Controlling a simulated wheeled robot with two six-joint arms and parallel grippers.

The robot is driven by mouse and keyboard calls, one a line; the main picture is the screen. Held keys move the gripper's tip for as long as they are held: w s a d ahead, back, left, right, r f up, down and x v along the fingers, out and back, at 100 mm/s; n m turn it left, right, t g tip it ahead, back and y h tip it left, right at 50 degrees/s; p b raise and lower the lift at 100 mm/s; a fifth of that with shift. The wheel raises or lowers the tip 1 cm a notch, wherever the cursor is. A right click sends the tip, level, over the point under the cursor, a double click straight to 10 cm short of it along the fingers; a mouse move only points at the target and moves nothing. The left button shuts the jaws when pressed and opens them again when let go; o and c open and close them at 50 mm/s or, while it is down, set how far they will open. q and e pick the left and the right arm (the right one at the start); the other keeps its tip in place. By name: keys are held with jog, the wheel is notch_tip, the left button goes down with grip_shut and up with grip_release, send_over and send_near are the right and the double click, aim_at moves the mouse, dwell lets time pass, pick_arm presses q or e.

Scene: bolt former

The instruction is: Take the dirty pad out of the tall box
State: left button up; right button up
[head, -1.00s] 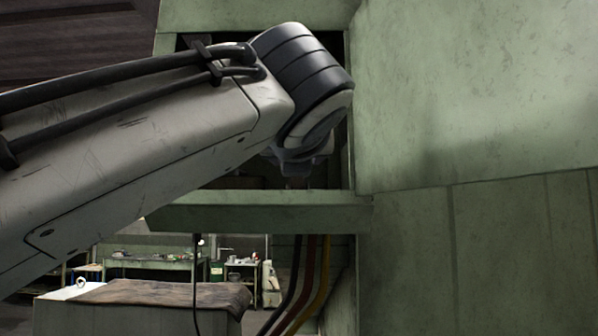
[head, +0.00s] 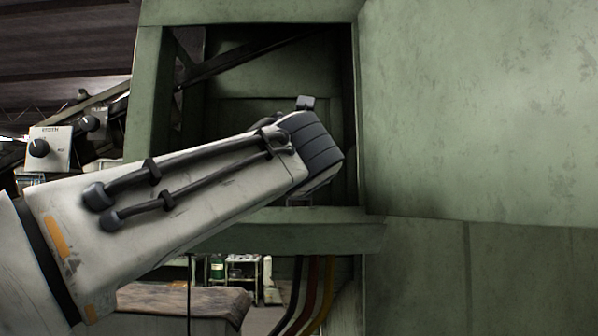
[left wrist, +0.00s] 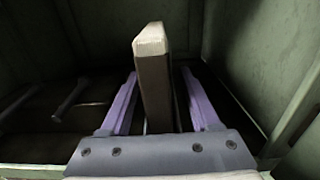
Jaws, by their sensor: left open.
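The tall box is a green metal housing with an open front; its frame (head: 153,90) surrounds a dark inside in the head view. My left arm reaches into this opening, and its gripper is mostly hidden there behind my own wrist. In the left wrist view, the dirty pad (left wrist: 155,92) is an upright, narrow block with a pale top and a brownish, darkened face. My left gripper (left wrist: 159,74) is open, with one purple finger on each side of the pad. Gaps show between the fingers and the pad. My right gripper is not in view.
Green box walls (left wrist: 262,45) rise close on both sides and behind the pad. A sill (head: 290,236) crosses below the opening. A large green panel (head: 480,110) stands to the right. Cables (head: 313,290) hang under the sill. Bar-like parts (left wrist: 70,98) lie left of the gripper.

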pick_arm(q)
jog(key=shift+w+a, duration=0.1)
jog(key=shift+w, duration=0.9)
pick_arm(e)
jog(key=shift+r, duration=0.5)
pick_arm(q)
jog(key=shift+c, duration=0.3)
grip_shut()
jog(key=shift+r, duration=0.1)
